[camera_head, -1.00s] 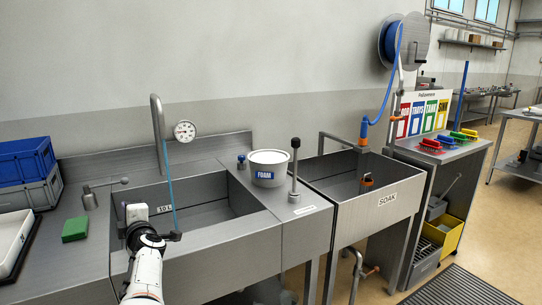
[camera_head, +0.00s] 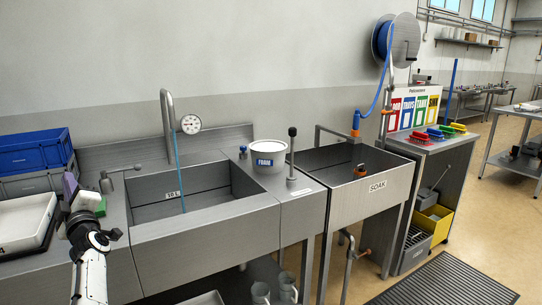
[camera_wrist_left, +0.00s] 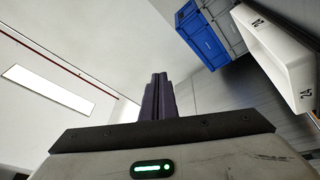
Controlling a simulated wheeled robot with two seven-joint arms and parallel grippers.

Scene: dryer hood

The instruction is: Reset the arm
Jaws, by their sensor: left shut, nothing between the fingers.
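My left arm comes in from the lower left in the head view. My right gripper is in neither view.
Blue and grey crates (camera_head: 36,152) stand behind the tray. The sink (camera_head: 190,205) with a tap and gauge (camera_head: 190,124) is to the right. Beyond are the FOAM tub (camera_head: 268,157), an upright lever (camera_head: 292,150) and the SOAK basin (camera_head: 345,185).

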